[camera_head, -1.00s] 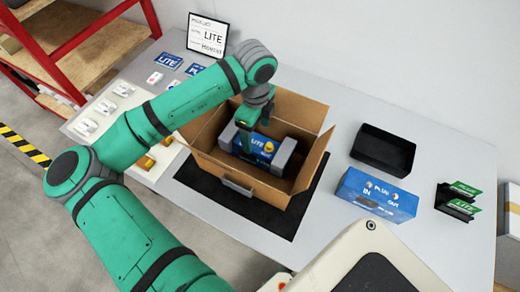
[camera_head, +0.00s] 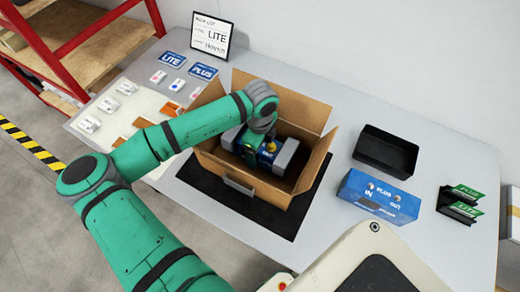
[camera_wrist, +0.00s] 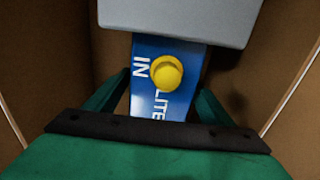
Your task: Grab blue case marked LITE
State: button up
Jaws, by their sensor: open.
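The blue case marked LITE (camera_wrist: 145,108) lies inside an open cardboard box, with a yellow knob (camera_wrist: 166,71) and the word IN on its face. In the head view the case (camera_head: 265,161) is partly hidden by my wrist. Grey end blocks (camera_head: 286,153) sit at its ends; one grey block also fills the top of the wrist view (camera_wrist: 180,20). My gripper (camera_wrist: 160,98) is open, its green fingers on either side of the case. Whether they touch it cannot be told. In the head view my gripper (camera_head: 250,150) is down inside the box.
The cardboard box (camera_head: 245,178) stands on a black mat (camera_head: 270,222) with its flaps spread open. Cards and small parts lie left; a sign (camera_head: 211,36) stands behind.

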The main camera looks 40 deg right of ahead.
jog(key=c, duration=1.9)
jog(key=shift+r, duration=0.1)
